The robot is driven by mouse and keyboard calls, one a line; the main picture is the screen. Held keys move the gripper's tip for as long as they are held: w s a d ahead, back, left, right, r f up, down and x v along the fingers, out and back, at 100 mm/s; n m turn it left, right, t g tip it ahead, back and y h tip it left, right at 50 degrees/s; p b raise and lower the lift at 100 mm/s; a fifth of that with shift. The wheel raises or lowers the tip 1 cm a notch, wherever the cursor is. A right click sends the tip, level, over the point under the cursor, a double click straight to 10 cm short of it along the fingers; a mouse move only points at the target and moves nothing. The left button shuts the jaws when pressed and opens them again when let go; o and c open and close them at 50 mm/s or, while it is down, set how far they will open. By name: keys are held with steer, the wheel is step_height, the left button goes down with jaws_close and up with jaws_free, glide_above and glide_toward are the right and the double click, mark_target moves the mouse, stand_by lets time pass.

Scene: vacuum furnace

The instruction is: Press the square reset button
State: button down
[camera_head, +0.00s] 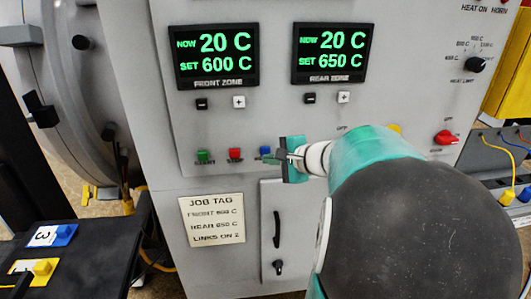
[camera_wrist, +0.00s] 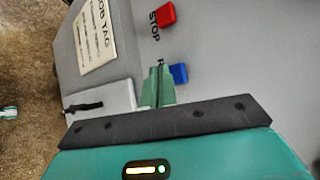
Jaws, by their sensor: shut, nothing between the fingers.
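The blue square button (camera_head: 265,150) sits at the right end of a row on the grey panel, beside the red STOP button (camera_head: 235,154) and the green button (camera_head: 204,157). In the wrist view the blue button (camera_wrist: 178,74) has a label starting with R, the rest hidden by my fingers. The red STOP button (camera_wrist: 165,14) is above it. My gripper (camera_head: 281,156) is shut and empty, just right of the blue button in the head view. In the wrist view my fingertips (camera_wrist: 158,72) are beside the blue button. I cannot tell whether they touch it.
Two green displays (camera_head: 214,55) (camera_head: 333,53) with black and white buttons are above. A job tag (camera_head: 212,219) and a cabinet door (camera_head: 288,235) are below. A red knob (camera_head: 446,137) is at right. A black table (camera_head: 75,260) stands lower left.

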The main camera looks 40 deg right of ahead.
steer(key=s+a, duration=0.2)
steer(key=s, duration=0.2)
steer(key=shift+s+a, duration=0.1)
steer(key=shift+a, duration=0.3)
steer(key=shift+a, duration=0.15)
stand_by(0.7)
steer(key=a+n+g+y, duration=0.35)
steer(key=a+n, duration=0.45)
steer(key=a, duration=0.7)
steer(key=s+a+f+n+g+h, duration=0.2)
steer(key=s+a+n+g+h, duration=0.2)
steer(key=s+a+n, duration=0.4)
steer(key=shift+s+a+n+h, duration=0.15)
steer(key=shift+a+n+h, duration=0.2)
steer(key=shift+a+n, duration=1.65)
steer(key=shift+d+f+n, duration=0.1)
steer(key=shift+d+n, duration=0.15)
steer(key=shift+n, duration=0.05)
